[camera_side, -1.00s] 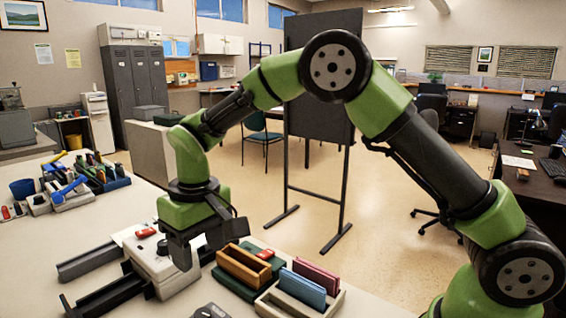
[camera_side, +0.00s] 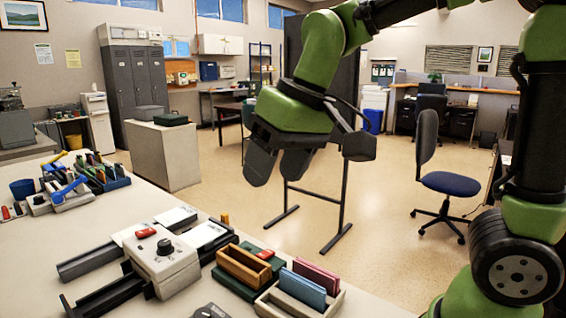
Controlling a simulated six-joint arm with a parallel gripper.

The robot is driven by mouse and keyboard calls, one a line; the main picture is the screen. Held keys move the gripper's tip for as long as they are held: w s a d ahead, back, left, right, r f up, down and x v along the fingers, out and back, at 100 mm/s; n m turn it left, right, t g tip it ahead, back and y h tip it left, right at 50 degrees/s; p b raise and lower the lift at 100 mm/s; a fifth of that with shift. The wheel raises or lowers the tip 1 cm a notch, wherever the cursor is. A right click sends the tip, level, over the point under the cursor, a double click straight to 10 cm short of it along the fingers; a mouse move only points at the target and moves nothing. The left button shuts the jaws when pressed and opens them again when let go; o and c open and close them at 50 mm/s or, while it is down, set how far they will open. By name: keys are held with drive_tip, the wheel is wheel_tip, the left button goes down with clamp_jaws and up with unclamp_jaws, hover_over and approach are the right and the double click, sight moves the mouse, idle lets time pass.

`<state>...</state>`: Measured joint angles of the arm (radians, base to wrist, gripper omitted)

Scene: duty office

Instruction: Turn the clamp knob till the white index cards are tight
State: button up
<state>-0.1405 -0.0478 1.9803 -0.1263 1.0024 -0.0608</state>
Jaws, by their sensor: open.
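The clamp (camera_side: 160,268) is a pale boxy block on dark rails on the table at lower left. Its dark round knob (camera_side: 165,246) sits on top and is fully in view. White index cards (camera_side: 203,233) lie flat just behind the block, to its right; whether they are tight I cannot tell. My gripper (camera_side: 277,178) is open and empty, its two dark fingers apart, raised well above the table, up and to the right of the knob and touching nothing.
A wooden box (camera_side: 243,268) on a green base and a tray (camera_side: 330,310) with blue and pink upright pieces stand right of the clamp. Bins and tools (camera_side: 75,185) fill the table's far left.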

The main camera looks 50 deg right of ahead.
drive_tip(key=shift+s+d+r, duration=0.15)
drive_tip(key=shift+s+r, duration=0.05)
drive_tip(key=shift+s, duration=0.25)
drive_tip(key=n+g+h, duration=0.2)
drive_tip(key=n+g, duration=0.1)
drive_tip(key=g, duration=0.1)
hover_over(202, 314)
wheel_tip(202, 314, down, 17)
wheel_tip(202, 314, down, 10)
drive_tip(key=c, duration=0.9)
